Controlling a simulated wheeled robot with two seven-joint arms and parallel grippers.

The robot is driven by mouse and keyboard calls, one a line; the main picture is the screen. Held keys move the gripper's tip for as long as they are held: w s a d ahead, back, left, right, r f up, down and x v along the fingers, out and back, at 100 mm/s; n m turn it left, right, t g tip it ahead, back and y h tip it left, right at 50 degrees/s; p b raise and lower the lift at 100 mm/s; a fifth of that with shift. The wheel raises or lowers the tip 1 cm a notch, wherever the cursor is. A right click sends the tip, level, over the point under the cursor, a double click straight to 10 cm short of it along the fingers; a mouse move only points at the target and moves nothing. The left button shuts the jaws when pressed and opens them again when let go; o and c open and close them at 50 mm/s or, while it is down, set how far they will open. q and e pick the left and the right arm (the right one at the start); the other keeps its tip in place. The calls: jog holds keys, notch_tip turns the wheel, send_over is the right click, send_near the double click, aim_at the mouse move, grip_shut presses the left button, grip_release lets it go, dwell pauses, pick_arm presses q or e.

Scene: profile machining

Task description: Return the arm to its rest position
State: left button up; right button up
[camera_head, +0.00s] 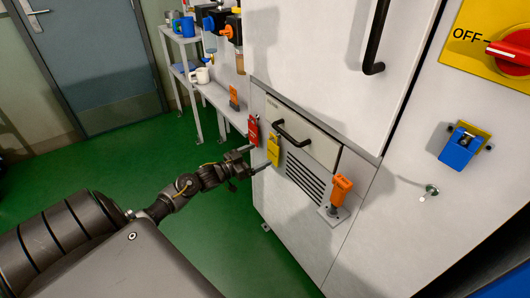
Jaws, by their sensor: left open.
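My left arm (150,215) comes in from the lower left and reaches toward the front of a grey-white machine cabinet (300,215). My left gripper (256,159) is at the end of it, open, with nothing seen between its fingers. It is just left of and below a yellow tag (273,149) and a red tag (253,130) on the cabinet. Whether a fingertip touches the cabinet or a tag cannot be told. My right gripper is not in view.
The cabinet has a drawer handle (293,134), an orange-handled part (340,189), a blue padlock-like piece (459,151) and a red switch (513,48) marked OFF. A shelf (215,95) with mugs stands behind. Green floor (120,165) is clear left of the cabinet, before a door (90,50).

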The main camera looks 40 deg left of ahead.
pick_arm(q)
jog(key=v, duration=0.6)
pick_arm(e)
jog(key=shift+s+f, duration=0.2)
